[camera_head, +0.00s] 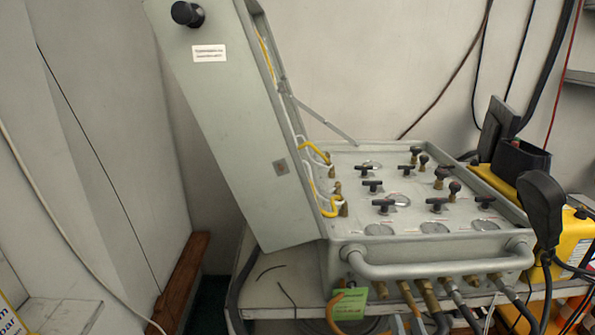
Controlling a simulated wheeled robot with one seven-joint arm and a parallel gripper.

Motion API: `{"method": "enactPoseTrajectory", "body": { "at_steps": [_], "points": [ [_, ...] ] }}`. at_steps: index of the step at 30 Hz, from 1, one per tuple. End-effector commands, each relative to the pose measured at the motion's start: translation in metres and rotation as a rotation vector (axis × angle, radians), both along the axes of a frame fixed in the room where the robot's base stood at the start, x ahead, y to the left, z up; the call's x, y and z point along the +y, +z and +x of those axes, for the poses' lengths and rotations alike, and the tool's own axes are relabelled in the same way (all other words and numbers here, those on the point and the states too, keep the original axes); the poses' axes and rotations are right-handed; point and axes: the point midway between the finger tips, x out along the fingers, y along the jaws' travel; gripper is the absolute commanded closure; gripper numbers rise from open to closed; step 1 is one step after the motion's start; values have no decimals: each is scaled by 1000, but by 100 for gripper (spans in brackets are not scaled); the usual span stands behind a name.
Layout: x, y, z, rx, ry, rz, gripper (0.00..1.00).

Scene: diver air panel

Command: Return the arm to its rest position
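The diver air panel (340,240) is a grey metal box on a bench, with several black valve handles and round gauges on its top face. Its lid (235,120) stands tilted open to the left, held by a thin metal stay (327,120). Yellow and white hoses run from the lid to brass fittings on the panel. A thick handle bar (435,268) crosses the front. My arm and gripper do not show in the head view.
Brass fittings and hoses (430,295) stick out below the handle bar. A black handset (543,208) and a yellow case (574,255) stand at the right. A wooden beam (183,285) lies at the lower left. Cables hang on the back wall.

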Motion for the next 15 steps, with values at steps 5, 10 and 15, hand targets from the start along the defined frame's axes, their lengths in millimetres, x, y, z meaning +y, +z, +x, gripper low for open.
{"method": "enactPoseTrajectory", "body": {
  "at_steps": [5,10,15],
  "points": [
    [1,-8,-54,2,-19,-78,69],
    [2,-17,-118,34,-31,-161,69],
    [3,-22,-181,88,-28,-234,69]
  ]
}}
